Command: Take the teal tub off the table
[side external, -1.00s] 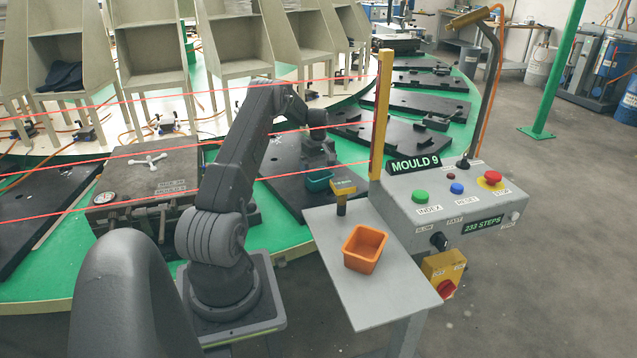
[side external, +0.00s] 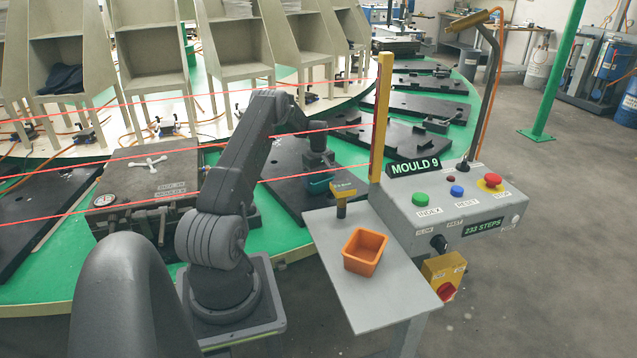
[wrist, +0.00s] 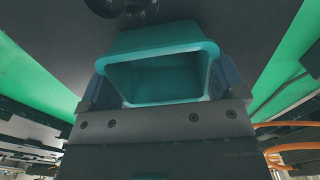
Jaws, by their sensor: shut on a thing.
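The teal tub (side external: 319,187) is held by my gripper (side external: 318,176) over the black mould plate on the green round table, just left of the yellow post. In the wrist view the tub (wrist: 160,75) fills the middle, its open mouth facing the camera, with a jaw on either side of it. My gripper (wrist: 160,95) is shut on the tub. In the side view the tub is small and partly hidden by the gripper, so I cannot tell whether it touches the plate.
An orange tub (side external: 365,252) stands on the grey side shelf (side external: 395,300), with a yellow-topped tool (side external: 342,196) behind it. A control box (side external: 450,215) and yellow post (side external: 382,115) stand to the right. Red beams (side external: 215,192) cross in front of the table. A clamped mould (side external: 150,180) is at left.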

